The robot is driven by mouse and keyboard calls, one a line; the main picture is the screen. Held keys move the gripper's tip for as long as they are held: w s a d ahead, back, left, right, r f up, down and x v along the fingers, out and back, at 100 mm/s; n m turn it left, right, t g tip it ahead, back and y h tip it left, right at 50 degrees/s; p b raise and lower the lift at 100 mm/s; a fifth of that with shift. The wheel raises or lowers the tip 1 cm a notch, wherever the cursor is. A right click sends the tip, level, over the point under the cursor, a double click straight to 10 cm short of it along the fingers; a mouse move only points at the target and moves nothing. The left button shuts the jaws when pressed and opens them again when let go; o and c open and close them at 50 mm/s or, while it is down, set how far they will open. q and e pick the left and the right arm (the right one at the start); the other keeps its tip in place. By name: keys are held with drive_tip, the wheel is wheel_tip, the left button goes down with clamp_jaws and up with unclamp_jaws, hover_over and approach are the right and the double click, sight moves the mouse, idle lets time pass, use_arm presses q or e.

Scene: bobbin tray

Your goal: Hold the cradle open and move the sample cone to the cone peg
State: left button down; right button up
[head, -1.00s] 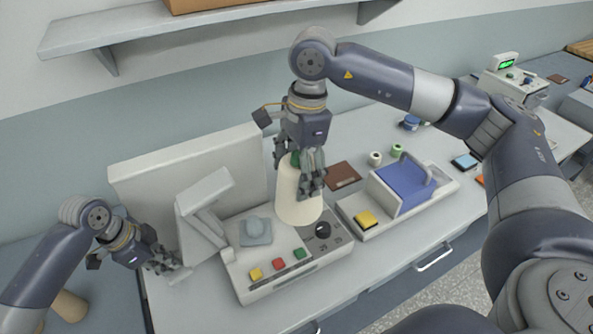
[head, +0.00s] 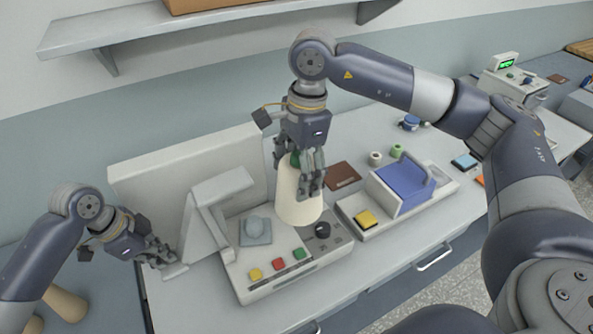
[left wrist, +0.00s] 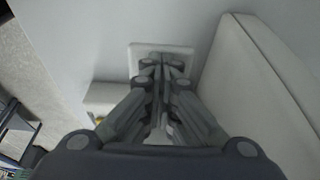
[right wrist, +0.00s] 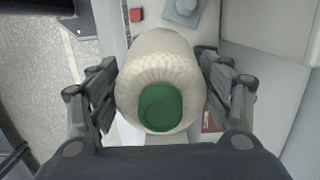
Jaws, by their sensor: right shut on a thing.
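The cream sample cone (head: 296,203) with its green tip is held upright over the back right of the grey machine. My right gripper (head: 309,180) is shut on its upper part; the right wrist view shows fingers on both sides of the cone (right wrist: 160,70). The grey cradle (head: 203,215) stands tilted at the machine's left, with a flat tab (head: 176,271) at its lower left. My left gripper (head: 165,258) is beside this tab; its fingers (left wrist: 160,65) look shut together, and contact is unclear. A grey domed piece on a square base (head: 256,232) may be the cone peg.
The machine (head: 270,290) has yellow, red and green buttons and a black knob (head: 322,230). A blue-topped tray unit (head: 402,188) stands to its right. A pale panel (head: 150,170) rises behind. Tan cone shapes (head: 66,304) are at lower left. A shelf hangs above.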

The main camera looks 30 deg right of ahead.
use_arm(q)
drive_tip(key=shift+r, duration=2.75)
